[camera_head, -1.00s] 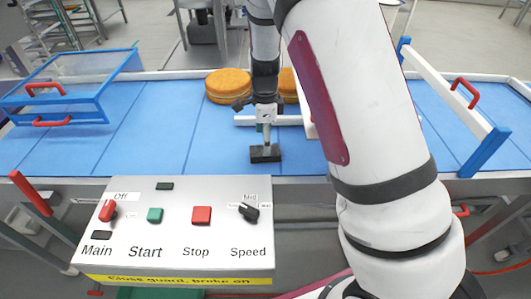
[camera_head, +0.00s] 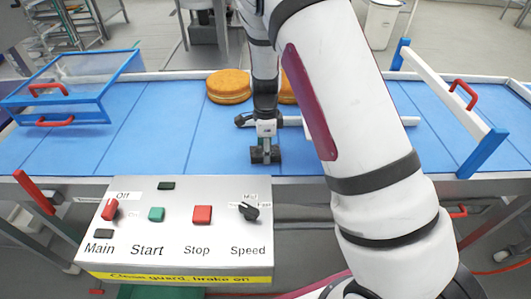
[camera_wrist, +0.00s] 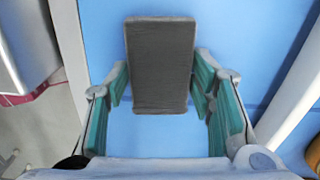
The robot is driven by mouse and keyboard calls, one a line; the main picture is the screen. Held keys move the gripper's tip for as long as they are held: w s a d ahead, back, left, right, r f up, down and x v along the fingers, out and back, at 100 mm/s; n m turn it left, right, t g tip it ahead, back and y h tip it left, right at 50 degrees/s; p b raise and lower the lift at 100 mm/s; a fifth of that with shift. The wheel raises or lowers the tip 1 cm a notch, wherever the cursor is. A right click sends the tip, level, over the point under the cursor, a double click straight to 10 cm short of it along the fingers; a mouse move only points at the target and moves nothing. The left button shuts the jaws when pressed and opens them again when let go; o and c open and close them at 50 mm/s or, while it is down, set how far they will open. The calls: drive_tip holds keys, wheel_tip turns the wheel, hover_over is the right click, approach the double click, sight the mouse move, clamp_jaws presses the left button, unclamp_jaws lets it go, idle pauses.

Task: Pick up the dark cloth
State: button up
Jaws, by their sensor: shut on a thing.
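The dark cloth (camera_wrist: 161,65) looks like a flat, dark grey rectangular pad in the wrist view. It lies between the green-lined fingers of my gripper (camera_wrist: 160,88), which are shut on its two long sides. In the head view the cloth (camera_head: 256,157) is at the front edge of the blue belt, just behind the control panel. My gripper (camera_head: 265,148) points down at it and partly hides it. I cannot tell whether the cloth is clear of the belt.
The blue belt (camera_head: 190,135) is mostly clear. Orange-brown rounds (camera_head: 228,86) stand behind my gripper, and a white bar (camera_head: 385,121) crosses the belt. A blue-framed guard (camera_head: 75,80) is at left, a white-blue gate (camera_head: 455,95) at right. The control panel (camera_head: 180,235) is in front.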

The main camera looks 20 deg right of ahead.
wheel_tip(320, 180, up, 10)
drive_tip(key=shift+b, duration=0.4)
drive_tip(key=o, duration=0.4)
drive_tip(key=shift+c, duration=1.4)
